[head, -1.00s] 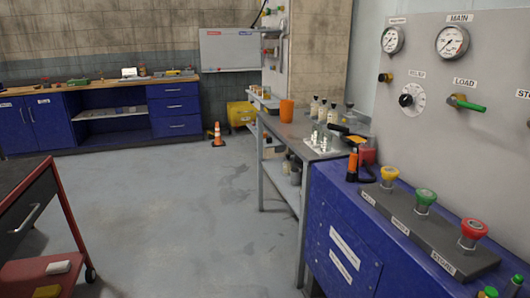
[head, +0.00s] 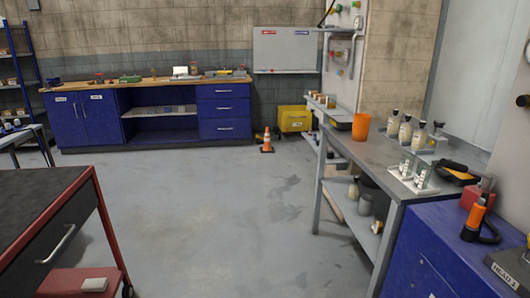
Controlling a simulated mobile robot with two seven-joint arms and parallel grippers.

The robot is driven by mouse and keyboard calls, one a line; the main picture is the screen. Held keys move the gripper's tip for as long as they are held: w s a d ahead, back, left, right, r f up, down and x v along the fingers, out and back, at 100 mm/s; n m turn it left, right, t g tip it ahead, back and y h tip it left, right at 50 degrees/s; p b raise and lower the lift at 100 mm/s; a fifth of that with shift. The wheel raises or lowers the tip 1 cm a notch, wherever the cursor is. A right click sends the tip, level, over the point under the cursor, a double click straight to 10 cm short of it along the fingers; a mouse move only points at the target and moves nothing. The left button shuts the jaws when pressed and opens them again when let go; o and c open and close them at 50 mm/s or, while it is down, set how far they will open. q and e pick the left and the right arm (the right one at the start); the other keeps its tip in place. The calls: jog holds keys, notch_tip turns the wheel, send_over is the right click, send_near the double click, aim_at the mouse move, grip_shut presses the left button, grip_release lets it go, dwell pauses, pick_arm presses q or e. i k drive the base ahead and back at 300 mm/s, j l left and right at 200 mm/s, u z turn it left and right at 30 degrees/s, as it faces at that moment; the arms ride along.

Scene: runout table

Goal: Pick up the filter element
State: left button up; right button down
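I cannot make out a filter element for certain in the head view. The grey side table (head: 372,150) at the right bears an orange cup (head: 361,125), several pale bottles with dark caps (head: 405,130), a white rack with small vials (head: 412,178) and a black tray (head: 455,173). Small items on the far workbench (head: 150,86) are too small to tell apart. Neither of my grippers is in view.
A red-framed cart (head: 88,200) stands at the near left. A blue cabinet (head: 440,245) is at the near right. An orange cone (head: 267,142) and yellow bin (head: 294,119) stand at the back. The grey floor (head: 220,220) between is clear.

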aim_at(356, 184)
jog(key=i+u, duration=0.1)
jog(key=i, duration=1.05)
jog(key=i+z, duration=0.25)
jog(key=i, duration=0.3)
jog(key=i+j+z, duration=0.25)
jog(key=i, duration=0.25)
jog(key=i+z, duration=0.2)
jog(key=z, duration=0.15)
jog(key=i+z, duration=0.15)
jog(key=z, duration=0.2)
jog(key=i+j+z, duration=0.15)
jog(key=z, duration=0.2)
jog(key=i+z, duration=0.25)
jog(key=z, duration=0.2)
jog(key=i+j+z, duration=0.25)
jog(key=z, duration=0.15)
jog(key=i+j+z, duration=0.2)
jog(key=z, duration=0.25)
